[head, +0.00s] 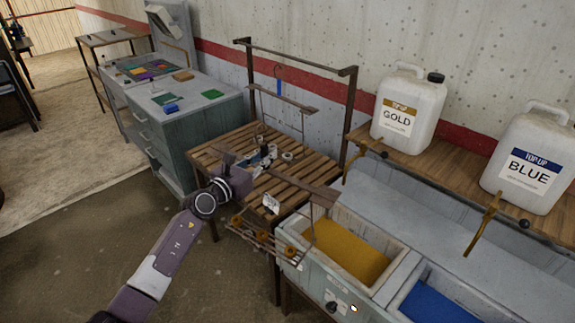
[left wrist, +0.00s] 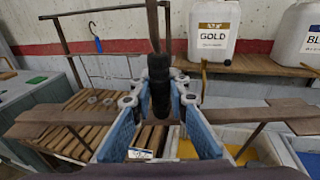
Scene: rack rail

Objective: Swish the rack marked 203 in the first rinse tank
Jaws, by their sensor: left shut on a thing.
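My left gripper (head: 262,158) is shut on the black grip (left wrist: 160,92) of a rack. The rack has a long wooden crossbar (head: 323,194) and a wire lower part with small gold-coloured pieces (head: 262,243). It hangs in front of the slatted table, left of the gold tank. A small white tag (head: 270,203) hangs from it and also shows in the left wrist view (left wrist: 140,153); its number is not readable. The tank with gold liquid (head: 347,251) and the tank with blue liquid (head: 438,305) stand at the right. I cannot tell which tank is the first rinse. My right gripper is not in view.
Jugs marked GOLD (head: 408,108) and BLUE (head: 530,158) stand on a shelf, with taps below. A drawer cabinet (head: 170,152) stands left.

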